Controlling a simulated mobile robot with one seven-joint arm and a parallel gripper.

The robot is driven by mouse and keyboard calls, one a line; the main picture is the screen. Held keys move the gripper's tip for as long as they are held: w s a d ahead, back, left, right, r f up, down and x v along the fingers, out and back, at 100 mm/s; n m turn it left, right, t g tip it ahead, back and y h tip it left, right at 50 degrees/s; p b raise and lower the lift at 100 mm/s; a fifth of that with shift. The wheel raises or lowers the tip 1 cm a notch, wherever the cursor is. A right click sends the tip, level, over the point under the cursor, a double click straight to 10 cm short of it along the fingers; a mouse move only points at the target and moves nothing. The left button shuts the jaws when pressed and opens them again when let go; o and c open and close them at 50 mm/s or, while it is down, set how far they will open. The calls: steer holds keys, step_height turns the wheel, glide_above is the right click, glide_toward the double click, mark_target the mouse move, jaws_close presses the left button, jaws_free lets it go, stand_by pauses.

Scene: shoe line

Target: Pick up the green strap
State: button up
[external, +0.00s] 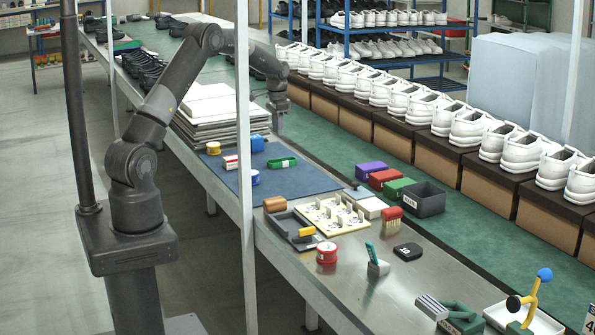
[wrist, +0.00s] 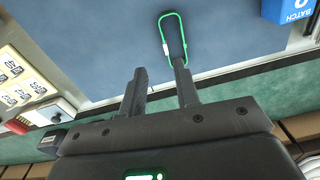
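The green strap (external: 282,162) lies on the blue mat near its back right edge. In the wrist view the strap (wrist: 163,36) is a narrow green loop with a small white tag on one side. My gripper (external: 278,128) hangs above the far side of the mat, close to the strap. In the wrist view my gripper (wrist: 160,70) is open with nothing between its fingers. The right fingertip overlaps the near end of the strap in that view. I cannot tell whether they touch.
A blue box (external: 257,143) marked BATCH (wrist: 291,9) stands beside the strap. The blue mat (external: 293,186) also holds tape rolls and a red and white block. Stacked white boards (external: 209,125) stand behind. Shoes on boxes line the right side. The mat's front part is clear.

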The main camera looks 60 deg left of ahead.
mark_target(278, 161)
steer(key=f, duration=0.7)
steer(key=shift+a+f, duration=0.25)
steer(key=shift+f, duration=0.1)
steer(key=shift+s+a+f, duration=0.1)
steer(key=shift+s+f, duration=0.1)
steer(key=shift+f, duration=1.2)
steer(key=shift+s+f, duration=0.2)
steer(key=shift+f, duration=1.15)
steer(key=shift+c, duration=0.4)
jaws_close()
